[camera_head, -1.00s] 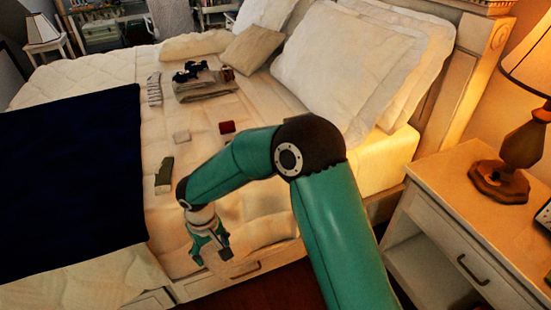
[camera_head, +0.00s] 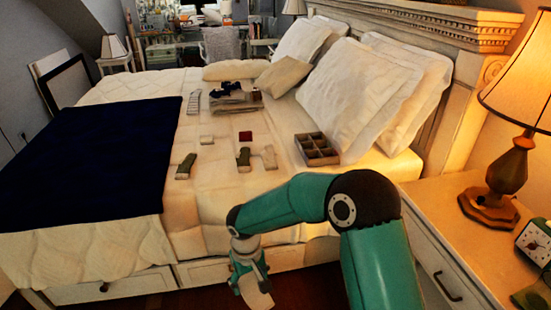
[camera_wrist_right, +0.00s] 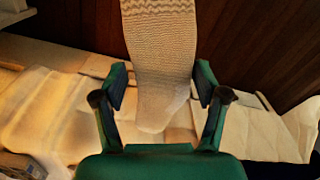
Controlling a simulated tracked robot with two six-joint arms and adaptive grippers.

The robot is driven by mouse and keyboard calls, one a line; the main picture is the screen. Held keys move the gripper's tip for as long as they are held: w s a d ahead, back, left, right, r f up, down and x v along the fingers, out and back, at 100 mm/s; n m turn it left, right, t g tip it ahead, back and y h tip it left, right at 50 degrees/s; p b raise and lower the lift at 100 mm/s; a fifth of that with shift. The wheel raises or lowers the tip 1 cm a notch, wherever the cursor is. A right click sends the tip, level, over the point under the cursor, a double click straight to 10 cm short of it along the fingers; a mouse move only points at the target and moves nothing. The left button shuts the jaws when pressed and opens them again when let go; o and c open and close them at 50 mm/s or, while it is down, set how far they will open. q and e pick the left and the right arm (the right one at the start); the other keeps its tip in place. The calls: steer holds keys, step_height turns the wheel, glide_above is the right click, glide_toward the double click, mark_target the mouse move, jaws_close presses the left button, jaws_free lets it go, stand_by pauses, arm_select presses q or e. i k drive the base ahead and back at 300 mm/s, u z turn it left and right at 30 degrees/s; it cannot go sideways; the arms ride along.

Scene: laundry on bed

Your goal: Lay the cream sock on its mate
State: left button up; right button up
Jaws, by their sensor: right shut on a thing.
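My right gripper (camera_head: 252,272) hangs low in front of the near side of the bed, off the mattress. It is shut on the cream sock (camera_head: 259,293), which hangs down from it. In the right wrist view the ribbed cream sock (camera_wrist_right: 160,55) runs between the two fingers (camera_wrist_right: 160,92). A pale cream sock-like piece (camera_head: 269,157) lies on the bed, apart from the gripper, just right of a grey-olive sock-like piece (camera_head: 243,160). It looks like the mate, but it is small in view. My left gripper is not in view.
A brown compartment box (camera_head: 318,148) stands near the pillows. An olive item (camera_head: 185,166), a white square (camera_head: 207,140), a red square (camera_head: 245,135), a striped sock (camera_head: 193,103) and a folded stack (camera_head: 236,102) lie on the bed. A nightstand (camera_head: 450,225) stands at right.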

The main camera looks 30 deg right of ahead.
mark_target(270, 157)
steer(key=z, duration=0.5)
steer(key=i, duration=0.9)
steer(key=z, duration=0.1)
